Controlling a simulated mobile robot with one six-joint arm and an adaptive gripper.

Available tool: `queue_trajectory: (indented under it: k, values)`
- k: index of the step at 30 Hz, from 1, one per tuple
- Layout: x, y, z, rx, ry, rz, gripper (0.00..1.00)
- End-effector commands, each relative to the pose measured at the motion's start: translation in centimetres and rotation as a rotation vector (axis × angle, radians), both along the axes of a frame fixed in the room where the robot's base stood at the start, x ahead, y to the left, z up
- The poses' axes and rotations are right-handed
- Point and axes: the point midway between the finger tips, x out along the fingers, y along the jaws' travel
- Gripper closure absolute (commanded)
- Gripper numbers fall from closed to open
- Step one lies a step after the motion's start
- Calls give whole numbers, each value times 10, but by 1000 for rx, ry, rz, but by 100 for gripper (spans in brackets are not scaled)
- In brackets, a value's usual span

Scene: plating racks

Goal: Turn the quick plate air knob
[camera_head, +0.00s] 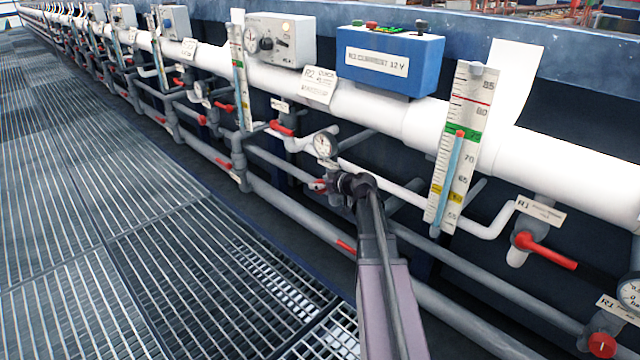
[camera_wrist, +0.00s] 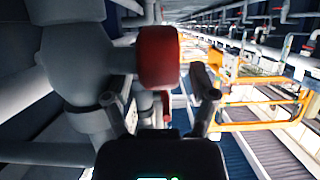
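A red knob (camera_head: 319,185) sits on a grey valve below a round pressure gauge (camera_head: 325,145), on the pipes under the "R2 QUICK" sign (camera_head: 317,85). My gripper (camera_head: 343,184) is at this knob, partly covering the valve in the head view. In the wrist view the red knob (camera_wrist: 158,57) is large, in line with the space between the two fingers of my gripper (camera_wrist: 156,90). The fingers are apart, with a gap visible between the knob and the right finger. I cannot tell whether the left finger touches the valve. No knob label is legible.
A white main pipe (camera_head: 400,120) and thinner grey pipes run along the wall. A scale board (camera_head: 460,150) stands right of my arm. Red-handled valves (camera_head: 546,250) (camera_head: 282,129) are nearby. Another red knob (camera_head: 602,345) is at the lower right. The grated floor (camera_head: 150,230) is clear.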

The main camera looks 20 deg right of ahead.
Motion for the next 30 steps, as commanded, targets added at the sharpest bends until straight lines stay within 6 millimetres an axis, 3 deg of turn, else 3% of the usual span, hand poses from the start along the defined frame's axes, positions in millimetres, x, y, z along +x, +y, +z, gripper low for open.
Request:
queue_trajectory:
  k: [1, 6, 7, 17, 30]
  values:
    - [0, 0, 0, 0, 0, 0, 44]
    - [0, 0, 0, 0, 0, 0, 94]
    - [0, 0, 0, 0, 0, 0, 100]
    - [-1, 0, -3, 9, -27, 1, 100]
    - [-3, -1, -5, 74, -200, 2, 100]
